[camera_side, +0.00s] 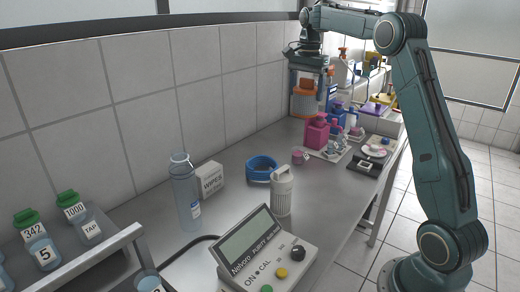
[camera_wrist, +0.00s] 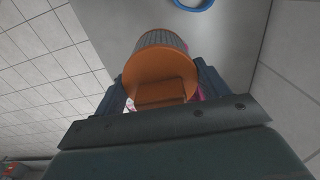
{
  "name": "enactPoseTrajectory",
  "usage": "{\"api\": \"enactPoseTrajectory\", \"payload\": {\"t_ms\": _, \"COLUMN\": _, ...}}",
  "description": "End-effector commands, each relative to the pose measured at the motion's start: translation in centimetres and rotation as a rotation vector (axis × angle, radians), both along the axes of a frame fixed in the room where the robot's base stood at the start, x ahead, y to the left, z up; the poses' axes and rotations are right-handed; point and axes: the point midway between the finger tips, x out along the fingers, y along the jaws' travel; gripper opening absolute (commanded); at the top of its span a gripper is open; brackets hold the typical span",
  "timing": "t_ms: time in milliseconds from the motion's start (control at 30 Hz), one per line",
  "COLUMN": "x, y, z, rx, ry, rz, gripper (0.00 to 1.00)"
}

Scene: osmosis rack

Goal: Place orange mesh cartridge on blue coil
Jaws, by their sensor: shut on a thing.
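The orange mesh cartridge (camera_side: 304,100) is in my gripper (camera_side: 308,75), raised above the back part of the bench in the side view. In the wrist view, the orange cartridge (camera_wrist: 160,68) sits between the two fingers of my gripper (camera_wrist: 162,88), its grey ribbed side facing away from the palm. The blue coil (camera_side: 261,168) lies flat on the bench near the middle of the side view, apart from the cartridge and nearer the side camera. Part of the blue coil (camera_wrist: 193,3) shows at the top edge of the wrist view.
A white ribbed cartridge (camera_side: 282,191) stands just in front of the coil. A wipes box (camera_side: 208,180) and clear bottle (camera_side: 184,195) stand left of it. A purity meter (camera_side: 262,255) is in front. Pink bottles (camera_side: 317,132) and trays stand behind the coil, towards the right.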

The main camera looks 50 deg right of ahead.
Motion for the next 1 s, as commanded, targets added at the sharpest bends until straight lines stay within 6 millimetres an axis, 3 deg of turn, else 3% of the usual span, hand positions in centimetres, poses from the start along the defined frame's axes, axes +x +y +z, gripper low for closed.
{"api": "enactPoseTrajectory", "payload": {"t_ms": 200, "x": 4.2, "y": 3.2, "z": 1.1, "rx": -0.001, "ry": -0.001, "rz": 0.007, "gripper": 0.50}}
{"api": "enactPoseTrajectory", "payload": {"t_ms": 433, "x": 6.9, "y": 6.2, "z": 1.9, "rx": -0.001, "ry": -0.002, "rz": 0.007, "gripper": 0.50}}
{"api": "enactPoseTrajectory", "payload": {"t_ms": 633, "x": 7.9, "y": 7.5, "z": 2.2, "rx": 0.000, "ry": -0.001, "rz": 0.006, "gripper": 0.50}}
{"api": "enactPoseTrajectory", "payload": {"t_ms": 1000, "x": 8.0, "y": 7.7, "z": 1.8, "rx": 0.000, "ry": 0.001, "rz": 0.005, "gripper": 0.50}}
